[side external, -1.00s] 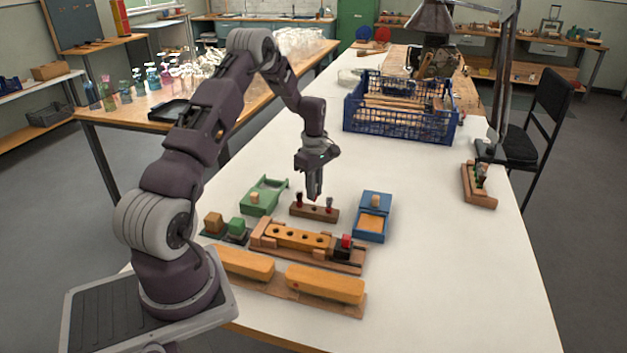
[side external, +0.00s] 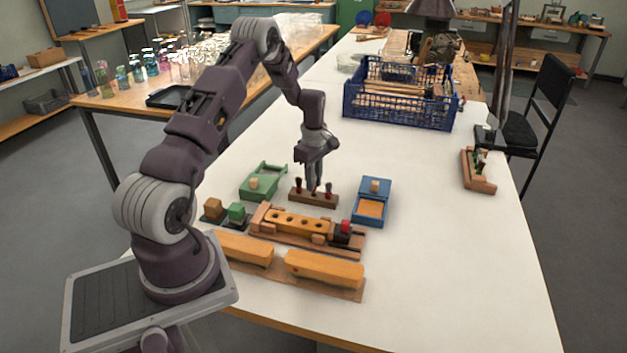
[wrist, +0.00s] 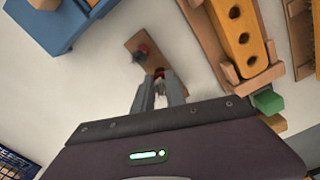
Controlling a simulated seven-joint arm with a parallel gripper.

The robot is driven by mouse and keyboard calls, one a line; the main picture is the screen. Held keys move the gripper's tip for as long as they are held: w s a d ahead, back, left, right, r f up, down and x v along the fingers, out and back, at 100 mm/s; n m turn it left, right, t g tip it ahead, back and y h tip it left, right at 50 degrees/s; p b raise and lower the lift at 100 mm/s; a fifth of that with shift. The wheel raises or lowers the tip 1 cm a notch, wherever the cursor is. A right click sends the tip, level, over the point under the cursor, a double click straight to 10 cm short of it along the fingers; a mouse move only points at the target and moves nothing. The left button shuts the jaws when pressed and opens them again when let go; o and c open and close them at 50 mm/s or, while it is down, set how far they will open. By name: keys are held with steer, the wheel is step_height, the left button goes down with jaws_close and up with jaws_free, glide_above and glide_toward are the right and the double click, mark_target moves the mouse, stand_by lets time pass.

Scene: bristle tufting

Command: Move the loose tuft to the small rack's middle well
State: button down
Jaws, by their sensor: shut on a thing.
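The small rack (side external: 302,199) is a short brown wooden block on the white table. Dark tufts with red stand upright in its left well (side external: 298,187) and right well (side external: 329,190). My gripper (side external: 314,188) points down at the rack's middle, between these two tufts. It is shut on the loose tuft, of which a reddish part (wrist: 158,73) shows at the fingertips in the wrist view. The fingers hide most of this tuft. Its lower end is at or in the middle well; I cannot tell how deep it sits.
A yellow block with holes (side external: 300,223) lies in a wooden holder in front of the rack. A green tray (side external: 263,183) is at left, a blue box (side external: 372,203) at right. A blue crate (side external: 400,105) stands behind; the table between is clear.

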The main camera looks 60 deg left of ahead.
steer(key=shift+f, duration=1)
stand_by(1.2)
steer(key=c, duration=1.3)
jaws_free()
steer(key=o, duration=0.4)
steer(key=shift+r, duration=0.1)
steer(key=shift+r, duration=3.45)
